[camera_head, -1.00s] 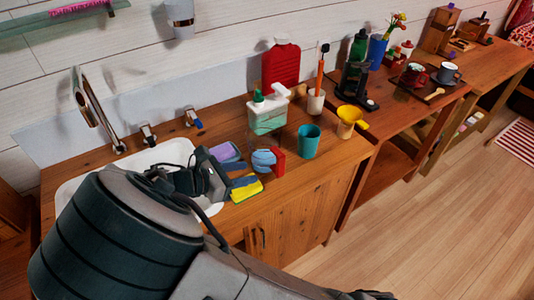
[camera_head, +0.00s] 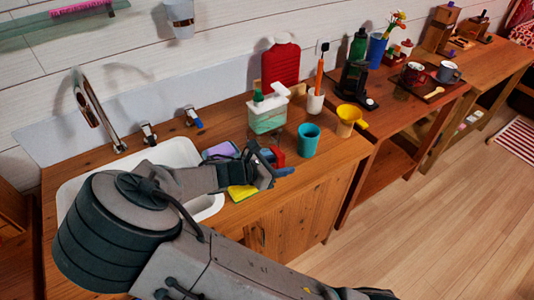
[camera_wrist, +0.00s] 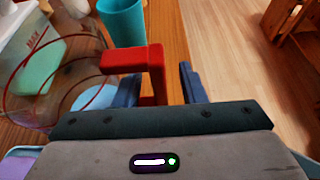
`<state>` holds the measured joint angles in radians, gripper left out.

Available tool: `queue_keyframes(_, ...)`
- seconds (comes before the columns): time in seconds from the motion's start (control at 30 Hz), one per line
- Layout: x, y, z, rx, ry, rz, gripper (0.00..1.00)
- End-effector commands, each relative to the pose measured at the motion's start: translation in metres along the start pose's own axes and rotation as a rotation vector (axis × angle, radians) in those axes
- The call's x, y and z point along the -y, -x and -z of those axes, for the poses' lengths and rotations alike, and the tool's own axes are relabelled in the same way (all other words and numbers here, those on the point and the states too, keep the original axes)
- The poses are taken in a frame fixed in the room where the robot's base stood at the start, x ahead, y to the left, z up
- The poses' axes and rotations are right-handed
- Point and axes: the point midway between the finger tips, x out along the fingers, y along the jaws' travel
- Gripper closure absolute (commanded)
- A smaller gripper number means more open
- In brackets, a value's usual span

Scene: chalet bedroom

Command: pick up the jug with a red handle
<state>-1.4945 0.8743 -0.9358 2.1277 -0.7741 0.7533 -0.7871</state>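The jug is a clear see-through vessel with red rim lines and "MAX" markings, at the left of the wrist view. Its square red handle (camera_wrist: 135,58) points toward the middle of that view. In the head view only the red handle (camera_head: 278,156) shows clearly; my gripper hides most of the body. My gripper (camera_wrist: 158,86) is open, with one blue finger on each side of the handle's upright part and gaps visible. In the head view my gripper (camera_head: 284,165) is at the jug on the counter, by the sink's right side.
A teal cup (camera_head: 308,140) stands close to the right of the handle. A soap dispenser (camera_head: 267,116) is behind the jug. A yellow sponge (camera_head: 242,192) and a purple one (camera_head: 220,150) lie near the sink (camera_head: 180,152).

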Motion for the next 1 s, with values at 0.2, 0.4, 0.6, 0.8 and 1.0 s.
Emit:
queue_keyframes(0.2,0.000,0.000,0.000,0.000,0.000,0.000,0.77)
queue_keyframes(0.4,0.000,0.000,0.000,0.000,-0.001,0.000,1.00)
queue_keyframes(0.6,0.000,0.001,0.000,0.000,-0.001,0.000,1.00)
queue_keyframes(0.8,0.000,0.003,-0.005,-0.001,-0.002,0.000,1.00)
queue_keyframes(1.0,0.000,0.010,-0.022,-0.003,-0.005,-0.001,1.00)
